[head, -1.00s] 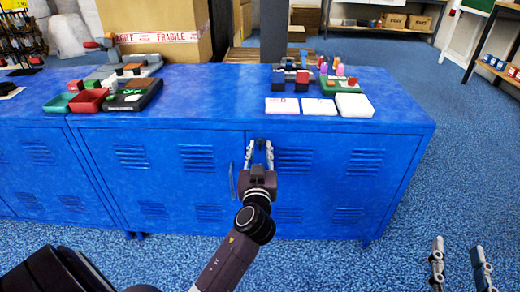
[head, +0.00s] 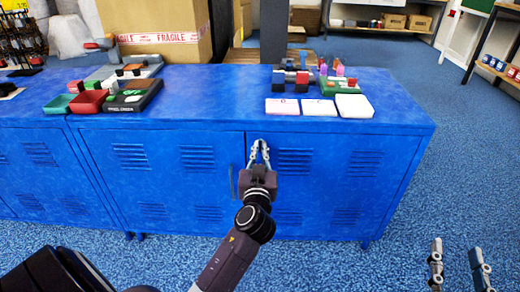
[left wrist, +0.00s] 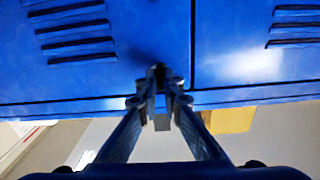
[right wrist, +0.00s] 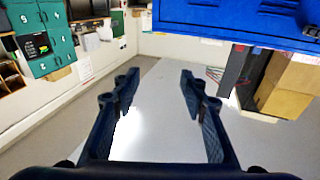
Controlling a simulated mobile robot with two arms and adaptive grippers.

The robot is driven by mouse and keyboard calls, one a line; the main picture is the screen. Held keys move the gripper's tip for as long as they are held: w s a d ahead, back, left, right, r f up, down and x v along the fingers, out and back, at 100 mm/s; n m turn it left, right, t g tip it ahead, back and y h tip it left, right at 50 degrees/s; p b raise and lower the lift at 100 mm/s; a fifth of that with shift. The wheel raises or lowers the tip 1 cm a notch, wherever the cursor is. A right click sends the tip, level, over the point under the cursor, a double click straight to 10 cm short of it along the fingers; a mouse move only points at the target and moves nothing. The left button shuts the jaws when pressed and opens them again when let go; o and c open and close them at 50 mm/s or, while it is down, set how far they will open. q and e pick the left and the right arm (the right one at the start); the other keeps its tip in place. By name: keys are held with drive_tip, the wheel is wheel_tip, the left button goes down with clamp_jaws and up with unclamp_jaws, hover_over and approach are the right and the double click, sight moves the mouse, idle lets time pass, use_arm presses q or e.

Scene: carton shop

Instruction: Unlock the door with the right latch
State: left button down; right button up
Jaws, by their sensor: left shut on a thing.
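The blue metal cabinet has a left door (head: 165,165) and a right door (head: 330,165), both closed, with a seam between them. My left gripper (head: 260,146) is at the upper inner corner of the right door, just right of the seam. Its fingers have come together on the latch, a small dark piece (left wrist: 158,69) on the door face in the left wrist view. The fingertips hide most of the latch, so its turn angle is unclear. My right gripper (head: 458,262) is open and empty, away from the cabinet at lower right; its spread fingers also show in the right wrist view (right wrist: 158,95).
A thin vertical handle (head: 232,182) is on the left door beside the seam. On the cabinet top (head: 215,95) stand trays and blocks at left, and cards, a white pad (head: 354,105) and small parts at right. Blue floor (head: 465,180) is clear to the right.

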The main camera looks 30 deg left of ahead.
use_arm(q)
drive_tip(key=m+p, duration=0.1)
drive_tip(key=m, duration=0.3)
drive_tip(key=shift+p, duration=0.3)
use_arm(e)
drive_tip(key=s+d+f+g+h+p, duration=0.1)
drive_tip(key=s+d+f+g, duration=0.2)
drive_tip(key=f, duration=0.4)
drive_tip(key=s+f+g+h+p, duration=0.1)
drive_tip(key=s+f+g+h, duration=0.1)
drive_tip(key=f+g, duration=0.4)
use_arm(q)
drive_tip(key=m+p, duration=0.1)
drive_tip(key=m, duration=0.5)
drive_tip(key=m+p, duration=0.1)
drive_tip(key=m, duration=0.6)
drive_tip(key=shift+w+d+f+p, duration=0.1)
drive_tip(key=shift+d+p, duration=0.05)
drive_tip(key=shift+p, duration=0.15)
use_arm(e)
drive_tip(key=s+d+f+g, duration=0.2)
drive_tip(key=s+f+g, duration=0.1)
drive_tip(key=s, duration=0.4)
drive_tip(key=s+d+f+g+h, duration=0.1)
drive_tip(key=s+d+f+g, duration=0.2)
drive_tip(key=s+f, duration=0.2)
drive_tip(key=shift+s+m, duration=0.4)
drive_tip(key=shift+s, duration=0.8)
use_arm(q)
drive_tip(key=shift+m, duration=0.4)
